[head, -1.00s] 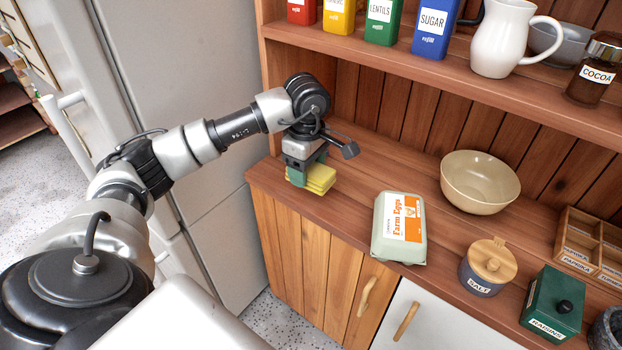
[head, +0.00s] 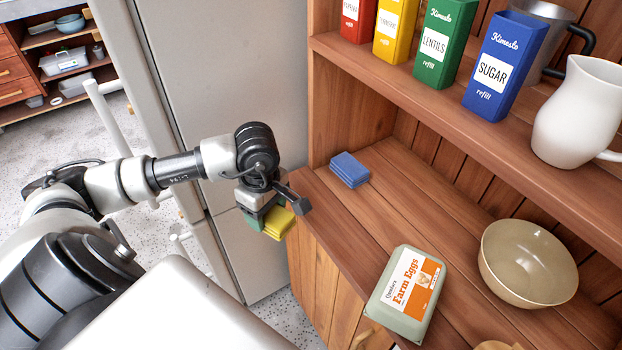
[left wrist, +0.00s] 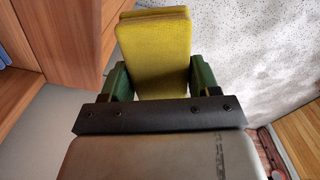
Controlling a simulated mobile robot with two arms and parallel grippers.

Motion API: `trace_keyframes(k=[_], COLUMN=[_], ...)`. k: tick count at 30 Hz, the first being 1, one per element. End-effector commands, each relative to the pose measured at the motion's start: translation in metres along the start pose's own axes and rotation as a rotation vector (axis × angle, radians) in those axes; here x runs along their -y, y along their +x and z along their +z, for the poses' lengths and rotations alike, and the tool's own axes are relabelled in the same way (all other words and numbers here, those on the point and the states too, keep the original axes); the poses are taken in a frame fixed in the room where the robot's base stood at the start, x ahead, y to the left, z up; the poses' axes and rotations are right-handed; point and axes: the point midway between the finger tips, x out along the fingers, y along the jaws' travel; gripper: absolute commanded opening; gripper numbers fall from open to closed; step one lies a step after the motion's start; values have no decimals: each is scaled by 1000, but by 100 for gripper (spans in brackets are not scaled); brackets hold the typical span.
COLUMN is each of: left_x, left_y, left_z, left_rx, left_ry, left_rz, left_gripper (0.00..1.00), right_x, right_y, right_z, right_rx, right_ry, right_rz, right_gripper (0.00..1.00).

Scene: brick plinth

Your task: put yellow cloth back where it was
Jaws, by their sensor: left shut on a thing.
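The folded yellow cloth (head: 279,222) is held in my left gripper (head: 264,217), in the air just left of the wooden counter's left end, in front of the fridge. In the left wrist view the yellow cloth (left wrist: 155,55) sits between the two green fingers of my left gripper (left wrist: 155,80), with speckled floor behind it. A folded blue cloth (head: 349,170) lies on the counter near its left back corner. My right gripper is not in view.
An egg carton (head: 407,293) and a beige bowl (head: 528,262) stand on the counter (head: 400,210). Above it a shelf (head: 430,85) carries tins and a white jug (head: 577,112). The fridge (head: 205,75) stands left of the counter. Counter around the blue cloth is clear.

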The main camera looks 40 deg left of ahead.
Motion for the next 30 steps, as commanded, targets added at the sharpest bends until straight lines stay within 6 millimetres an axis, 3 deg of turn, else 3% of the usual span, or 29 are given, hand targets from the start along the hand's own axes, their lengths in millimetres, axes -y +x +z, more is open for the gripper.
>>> trace_keyframes(k=[9,15,23,30], left_x=[-89,-132,-153,-153], left_y=[-2,-1,-1,32], left_z=[6,7,7,7], left_rx=[7,3,2,1], left_ry=[-2,-1,1,1], left_rz=[2,1,-1,-4], left_gripper=[39,39,39,39], right_x=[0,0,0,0], right_y=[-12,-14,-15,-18], right_z=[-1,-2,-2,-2], right_rx=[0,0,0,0], right_ry=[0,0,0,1], right_rz=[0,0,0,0], right_gripper=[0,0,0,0])
